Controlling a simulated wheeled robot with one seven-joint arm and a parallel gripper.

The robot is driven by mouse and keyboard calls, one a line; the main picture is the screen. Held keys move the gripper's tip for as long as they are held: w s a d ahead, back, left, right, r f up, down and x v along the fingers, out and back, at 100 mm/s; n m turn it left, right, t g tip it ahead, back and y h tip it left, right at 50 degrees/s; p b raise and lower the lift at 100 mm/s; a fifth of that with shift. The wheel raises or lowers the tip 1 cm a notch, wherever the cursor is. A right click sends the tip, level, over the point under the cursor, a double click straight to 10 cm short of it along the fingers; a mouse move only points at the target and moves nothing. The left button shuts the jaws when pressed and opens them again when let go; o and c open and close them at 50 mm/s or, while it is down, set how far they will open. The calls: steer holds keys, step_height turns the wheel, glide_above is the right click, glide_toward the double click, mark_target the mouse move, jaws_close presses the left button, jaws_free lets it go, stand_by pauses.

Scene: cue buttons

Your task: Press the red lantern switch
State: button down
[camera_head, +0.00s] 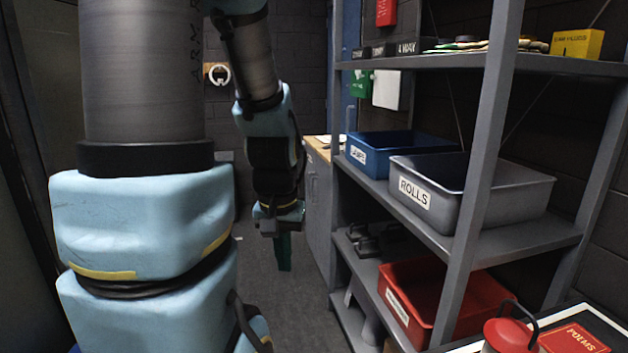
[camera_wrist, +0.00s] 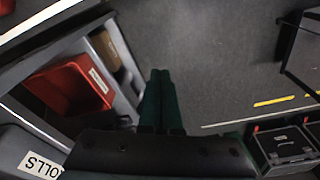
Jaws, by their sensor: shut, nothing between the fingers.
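A red lantern (camera_head: 508,337) with a dark curved handle stands at the bottom right of the head view, partly cut off by the lower frame edge. I cannot make out a separate switch on it. My gripper (camera_head: 284,266) hangs pointing down over the floor, left of the shelves and well apart from the lantern. Its green fingers (camera_wrist: 161,80) are together with nothing between them in the wrist view. A small red patch (camera_wrist: 6,7) shows in the wrist view's top left corner; I cannot tell what it is.
The grey shelf unit (camera_head: 483,150) holds a blue bin (camera_head: 372,160), a grey ROLLS bin (camera_head: 408,192) and a red bin (camera_head: 396,302). A red POINTS item (camera_head: 572,340) lies right of the lantern. An upright shelf post stands between gripper and lantern. The floor (camera_wrist: 205,60) below my gripper is clear.

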steer(key=shift+s+a+r, duration=0.1)
steer(key=shift+s+a, duration=0.05)
steer(key=shift+a, duration=0.4)
steer(key=s+d+f+m+g+b, duration=0.1)
steer(key=d+f+m+g+b, duration=0.15)
steer(key=d+f+m, duration=0.4)
steer(key=d+f+m+g+b, duration=0.1)
steer(key=d+f+m+g, duration=0.2)
steer(key=d+m, duration=0.6)
steer(key=s+d+r+m+g+h+b, duration=0.1)
steer(key=s+d+r+m+g, duration=0.1)
steer(key=d+m, duration=0.5)
steer(key=s+d+r+m+g+h+b, duration=0.1)
steer(key=d+r+m+g+h, duration=0.1)
steer(key=d+m, duration=0.6)
steer(key=shift+s+d+m+b, duration=0.15)
steer(key=shift+s+m+b, duration=0.25)
steer(key=shift+m, duration=0.45)
steer(key=shift+g, duration=0.25)
